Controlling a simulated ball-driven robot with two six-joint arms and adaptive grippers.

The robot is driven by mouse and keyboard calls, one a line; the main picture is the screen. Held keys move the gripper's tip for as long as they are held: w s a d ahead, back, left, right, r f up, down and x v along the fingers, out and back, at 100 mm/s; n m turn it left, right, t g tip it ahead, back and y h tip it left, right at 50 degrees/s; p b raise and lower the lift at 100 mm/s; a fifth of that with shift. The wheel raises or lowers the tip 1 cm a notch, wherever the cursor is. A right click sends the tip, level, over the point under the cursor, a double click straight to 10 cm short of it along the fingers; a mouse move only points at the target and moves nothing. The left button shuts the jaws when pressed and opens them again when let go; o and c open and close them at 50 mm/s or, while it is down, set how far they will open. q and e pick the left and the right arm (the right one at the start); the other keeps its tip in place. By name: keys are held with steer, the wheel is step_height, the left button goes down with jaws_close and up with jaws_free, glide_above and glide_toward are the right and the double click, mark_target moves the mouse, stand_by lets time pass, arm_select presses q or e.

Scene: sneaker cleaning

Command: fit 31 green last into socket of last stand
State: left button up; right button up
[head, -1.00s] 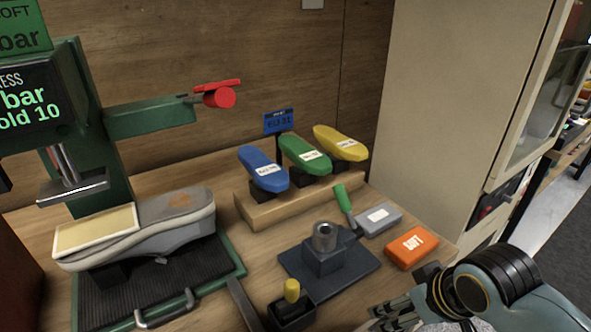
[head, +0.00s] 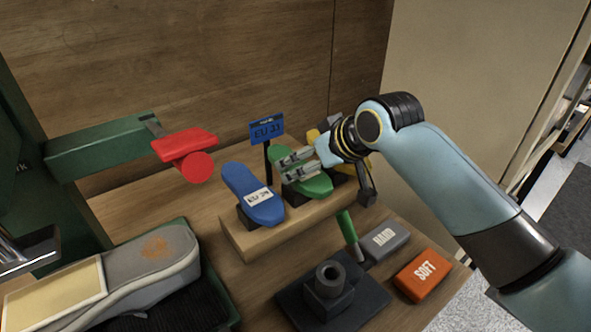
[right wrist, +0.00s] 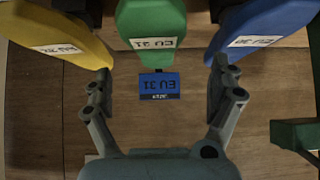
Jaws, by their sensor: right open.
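The green last (head: 318,185), labelled EU 31 in the right wrist view (right wrist: 152,20), sits in the middle of a wooden rack (head: 262,238). My right gripper (head: 283,168) is over it in the head view, covering part of it. In the right wrist view the gripper (right wrist: 161,70) is open, its fingers spread to either side of the green last and holding nothing. The last stand (head: 329,278), a dark block with an empty round socket on a plate, stands in front of the rack. My left gripper is not in view.
A blue last (head: 245,183) and a partly hidden yellow last (right wrist: 55,38) flank the green one. A blue EU 31 sign (head: 266,130) stands behind. A grey HARD block (head: 385,240), an orange SOFT block (head: 424,273) and a green-handled tool (head: 347,228) lie near the stand.

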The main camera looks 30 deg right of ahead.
mark_target(297, 165)
steer(key=shift+x, duration=0.95)
steer(key=shift+w+f, duration=0.2)
steer(key=shift+w, duration=0.2)
steer(key=x, duration=0.3)
steer(key=shift+d+f+p, duration=0.25)
steer(key=shift+p, duration=0.1)
steer(key=shift+w+f, duration=0.35)
steer(key=shift+w, duration=0.05)
steer(key=shift+s, duration=0.1)
steer(key=c, duration=1.6)
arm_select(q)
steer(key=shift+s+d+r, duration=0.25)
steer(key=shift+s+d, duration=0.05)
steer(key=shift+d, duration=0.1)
arm_select(e)
steer(key=shift+r, duration=0.1)
steer(key=shift+c, duration=0.5)
steer(key=shift+r, duration=0.1)
